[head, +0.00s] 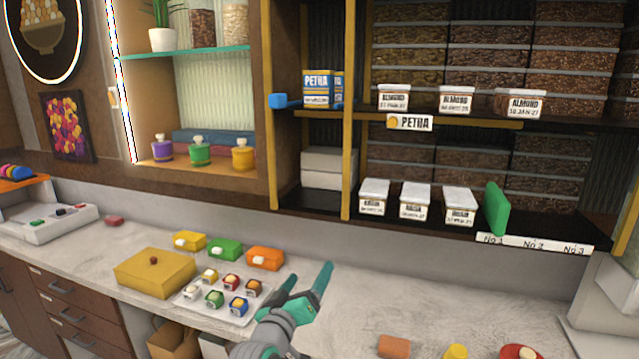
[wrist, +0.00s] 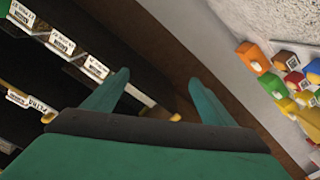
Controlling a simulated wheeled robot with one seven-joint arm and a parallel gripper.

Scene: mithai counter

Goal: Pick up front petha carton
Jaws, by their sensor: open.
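The petha carton (head: 317,89), blue and yellow with a white PETHA label, stands on the upper shelf at the left end of the shelf unit. Part of another similar blue carton shows right behind it. My gripper (head: 306,283) has two green fingers and is raised above the counter, well below and apart from the carton. In the wrist view my gripper (wrist: 160,95) is open with nothing between the fingers. The petha carton is not visible in the wrist view.
A blue block (head: 284,101) sits at the shelf edge left of the carton. Almond boxes (head: 456,99) stand to the right, beyond a yellow post (head: 347,160). Below, a sweets tray (head: 188,318) and a yellow box (head: 150,275) occupy the counter (head: 345,310).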

